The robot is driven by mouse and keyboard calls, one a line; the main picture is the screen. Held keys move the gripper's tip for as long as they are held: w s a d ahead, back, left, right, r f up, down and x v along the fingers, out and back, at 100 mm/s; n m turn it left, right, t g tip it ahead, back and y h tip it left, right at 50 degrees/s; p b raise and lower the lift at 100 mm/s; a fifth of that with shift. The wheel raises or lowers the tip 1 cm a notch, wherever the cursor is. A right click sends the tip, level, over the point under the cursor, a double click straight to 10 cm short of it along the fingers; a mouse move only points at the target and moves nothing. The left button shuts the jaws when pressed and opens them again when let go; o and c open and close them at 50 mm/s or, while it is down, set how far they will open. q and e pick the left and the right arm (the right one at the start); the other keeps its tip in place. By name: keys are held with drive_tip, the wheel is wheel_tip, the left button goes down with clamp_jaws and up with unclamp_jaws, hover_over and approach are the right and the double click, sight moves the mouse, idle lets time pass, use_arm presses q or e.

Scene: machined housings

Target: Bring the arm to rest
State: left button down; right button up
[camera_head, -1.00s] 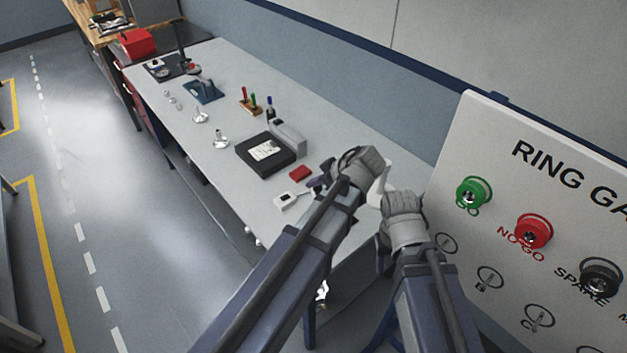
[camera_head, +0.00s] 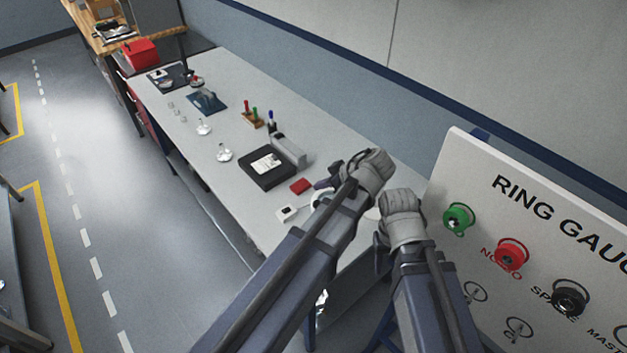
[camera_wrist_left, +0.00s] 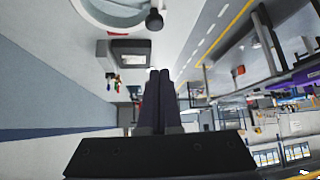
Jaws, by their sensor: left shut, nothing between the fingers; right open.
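My left arm (camera_head: 290,265) comes in from the bottom and reaches up over the near end of the grey bench. Its gripper (camera_head: 326,181) is partly hidden behind the wrist in the head view. In the left wrist view the two dark fingers (camera_wrist_left: 160,98) lie together with nothing between them. My right arm (camera_head: 428,290) stands just right of the left one, its wrist (camera_head: 402,212) between the bench end and the ring gauge board. The right gripper's fingers are hidden behind its own wrist.
The ring gauge board (camera_head: 470,185) stands close to the right. Open floor (camera_head: 120,190) lies left of the bench.

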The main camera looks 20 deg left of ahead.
use_arm(q)
drive_tip(key=shift+s+d+r, duration=0.1)
drive_tip(key=shift+d+r, duration=0.05)
drive_tip(key=shift+d, duration=0.05)
drive_tip(key=s+a+f+m+g+h, duration=0.2)
drive_tip(key=s+f+m+h, duration=0.4)
drive_tip(key=s+m+h, duration=0.5)
drive_tip(key=s+d+f+m+g+y+b, duration=0.1)
drive_tip(key=s+d+f+m+y+b, duration=0.3)
drive_tip(key=d+f+b, duration=0.4)
drive_tip(key=s+d+m, duration=0.1)
drive_tip(key=d+m, duration=0.1)
drive_tip(key=shift+d+f+b, duration=0.15)
drive_tip(key=shift+d+b, duration=0.2)
drive_tip(key=shift+d, duration=0.05)
idle(1.9)
